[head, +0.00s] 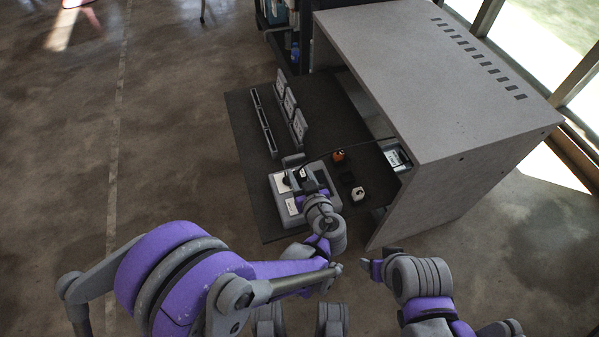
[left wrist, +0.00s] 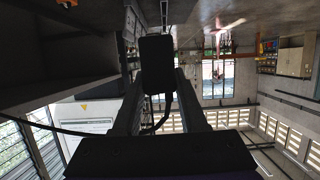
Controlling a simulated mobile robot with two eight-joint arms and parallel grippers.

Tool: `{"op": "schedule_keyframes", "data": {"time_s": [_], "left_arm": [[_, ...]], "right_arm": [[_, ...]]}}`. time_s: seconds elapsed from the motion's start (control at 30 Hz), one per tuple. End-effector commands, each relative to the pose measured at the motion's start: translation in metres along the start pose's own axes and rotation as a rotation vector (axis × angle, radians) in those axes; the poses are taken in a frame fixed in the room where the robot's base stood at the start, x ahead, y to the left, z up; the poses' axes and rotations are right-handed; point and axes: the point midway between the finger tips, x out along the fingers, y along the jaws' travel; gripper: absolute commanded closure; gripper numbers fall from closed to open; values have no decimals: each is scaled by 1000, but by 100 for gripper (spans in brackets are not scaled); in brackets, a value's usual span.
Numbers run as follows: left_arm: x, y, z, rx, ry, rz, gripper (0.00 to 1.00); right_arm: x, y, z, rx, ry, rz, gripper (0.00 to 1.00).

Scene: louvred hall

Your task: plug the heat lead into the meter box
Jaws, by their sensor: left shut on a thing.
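My left gripper (head: 304,178) is over a grey box with white panels (head: 289,206), which looks like the meter box, on the dark board. In the left wrist view it is shut on a black plug (left wrist: 157,62), which looks like the end of the heat lead. The plug's thin cable (left wrist: 165,108) loops away to the left; in the head view the cable (head: 322,155) runs right toward the grey cabinet. My gripper hides much of the box, and I cannot tell whether the plug touches it. My right gripper (head: 376,266) is low, right of the box, its jaws unclear.
The dark board (head: 245,170) carries grey slotted racks (head: 264,122), an orange piece (head: 338,156) and a small white piece (head: 358,193). A device with a light panel (head: 397,156) sits beneath the grey cabinet (head: 430,85), which blocks the right. The floor on the left is clear.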

Motion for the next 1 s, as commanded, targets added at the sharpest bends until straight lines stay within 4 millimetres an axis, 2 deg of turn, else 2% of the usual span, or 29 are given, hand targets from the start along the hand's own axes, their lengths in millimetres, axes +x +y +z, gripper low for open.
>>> {"op": "schedule_keyframes", "data": {"time_s": [0.17,0.33,0.8,1.0], "left_arm": [[-1,-5,1,1,1,-11,100],[2,-6,10,2,1,-13,100],[23,-6,66,2,0,-13,100],[27,-6,77,2,1,-13,100]], "right_arm": [[3,0,1,0,-1,0,32],[11,0,3,0,-4,0,32],[62,0,16,0,-16,0,32],[71,0,18,0,-17,0,32]]}}
